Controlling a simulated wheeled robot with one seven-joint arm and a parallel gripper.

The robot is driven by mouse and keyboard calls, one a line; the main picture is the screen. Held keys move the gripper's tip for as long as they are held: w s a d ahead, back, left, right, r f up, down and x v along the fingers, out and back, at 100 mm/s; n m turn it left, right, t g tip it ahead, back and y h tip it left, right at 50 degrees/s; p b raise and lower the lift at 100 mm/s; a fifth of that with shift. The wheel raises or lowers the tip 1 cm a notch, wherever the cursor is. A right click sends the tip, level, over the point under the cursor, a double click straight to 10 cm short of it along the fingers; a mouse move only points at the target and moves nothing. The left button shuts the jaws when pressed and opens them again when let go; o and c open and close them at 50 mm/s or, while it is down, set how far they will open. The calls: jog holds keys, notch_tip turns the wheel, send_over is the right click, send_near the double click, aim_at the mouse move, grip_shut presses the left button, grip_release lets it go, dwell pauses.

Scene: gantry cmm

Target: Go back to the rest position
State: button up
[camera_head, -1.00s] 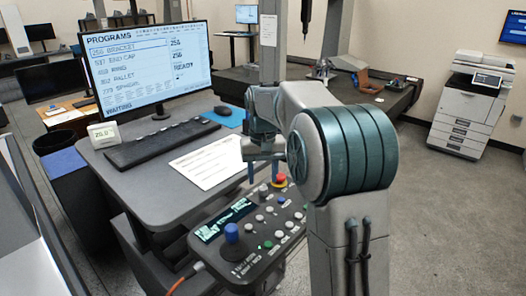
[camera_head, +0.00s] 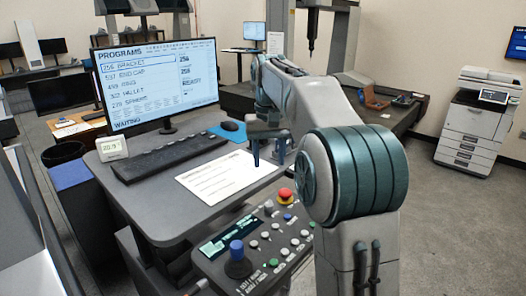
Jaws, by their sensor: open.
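My gripper (camera_head: 268,150) hangs over the right edge of the grey desk, fingers pointing down, close to the paper sheet's right corner. Its two dark blue fingertips are apart with nothing between them. My arm reaches forward from the lower right and hides part of the desk's right side and the floor behind it. A control box (camera_head: 255,245) with a blue joystick, several buttons and a red stop button stands in front of the desk, below and nearer than my gripper.
A dark bin (camera_head: 65,157) stands left. A printer (camera_head: 478,122) stands at right, with open floor before it.

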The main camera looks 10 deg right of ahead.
jog(key=s+f+t, duration=0.1)
jog(key=s+f, duration=0.3)
jog(key=s, duration=0.5)
jog(key=s+f+t, duration=0.1)
jog(key=s+f, duration=0.3)
jog(key=s, duration=0.5)
jog(key=s+f+t, duration=0.1)
jog(key=s+f, duration=0.4)
jog(key=s, duration=0.5)
jog(key=shift+n, duration=0.3)
jog(key=shift+f, duration=0.1)
jog(key=shift+c, duration=1.4)
